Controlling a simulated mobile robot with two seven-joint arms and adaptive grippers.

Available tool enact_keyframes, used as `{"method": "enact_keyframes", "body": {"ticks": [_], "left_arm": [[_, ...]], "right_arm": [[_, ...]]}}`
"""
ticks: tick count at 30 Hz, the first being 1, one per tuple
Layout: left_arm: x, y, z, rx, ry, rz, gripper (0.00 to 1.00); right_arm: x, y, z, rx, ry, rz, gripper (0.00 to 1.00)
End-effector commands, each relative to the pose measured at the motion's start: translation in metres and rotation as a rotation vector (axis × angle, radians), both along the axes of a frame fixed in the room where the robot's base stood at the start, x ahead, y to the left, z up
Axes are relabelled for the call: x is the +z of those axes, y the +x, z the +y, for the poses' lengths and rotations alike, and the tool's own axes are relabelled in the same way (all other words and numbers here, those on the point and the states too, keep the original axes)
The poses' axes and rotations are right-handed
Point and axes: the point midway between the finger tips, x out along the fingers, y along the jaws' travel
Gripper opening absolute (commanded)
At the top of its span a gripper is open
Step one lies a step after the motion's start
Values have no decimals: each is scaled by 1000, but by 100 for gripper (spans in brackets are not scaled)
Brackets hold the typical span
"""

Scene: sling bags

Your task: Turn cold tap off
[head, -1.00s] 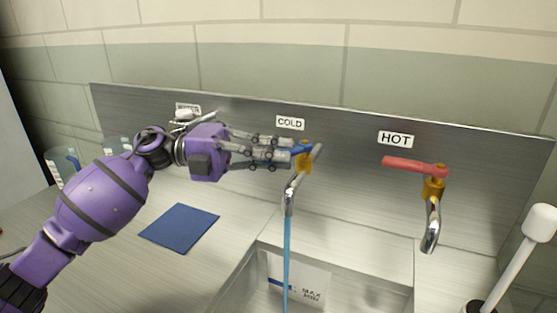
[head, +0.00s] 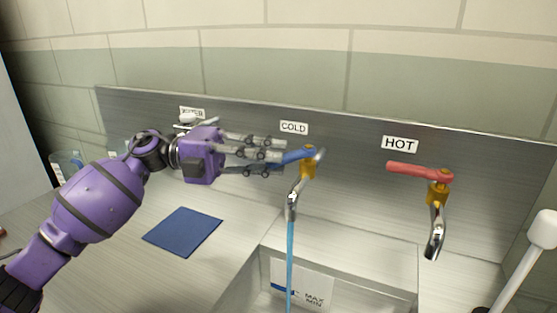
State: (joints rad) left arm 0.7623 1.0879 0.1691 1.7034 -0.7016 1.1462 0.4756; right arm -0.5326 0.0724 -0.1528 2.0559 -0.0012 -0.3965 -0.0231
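The cold tap (head: 308,168) has a blue lever handle (head: 292,157) pointing left, a yellow-brass body and a chrome spout. A blue stream of water (head: 289,255) runs from its spout into the sink. My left gripper (head: 280,156) comes in from the left with its grey fingers spread apart and pointing right. The COLD label (head: 294,128) is on the panel above. My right gripper is not in view.
The hot tap (head: 437,185) with a red handle stands to the right. The steel sink (head: 345,240) holds a MAX/MIN label. A blue cloth (head: 183,232) lies on the left counter, with a clear cup (head: 68,163) behind. A white-headed brush (head: 540,229) stands front right.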

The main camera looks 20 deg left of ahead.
Motion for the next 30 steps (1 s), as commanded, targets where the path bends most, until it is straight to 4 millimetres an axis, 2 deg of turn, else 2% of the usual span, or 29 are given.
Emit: {"method": "enact_keyframes", "body": {"ticks": [6,13,18,26,30], "left_arm": [[-1,-10,48,5,2,3,20],[0,-19,86,3,1,1,20],[0,-22,97,1,0,-1,20],[0,-22,98,0,0,-1,20],[0,-22,98,0,0,-1,20]], "right_arm": [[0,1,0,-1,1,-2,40],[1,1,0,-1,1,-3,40],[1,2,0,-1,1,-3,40],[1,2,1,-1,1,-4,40],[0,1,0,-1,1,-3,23]]}}
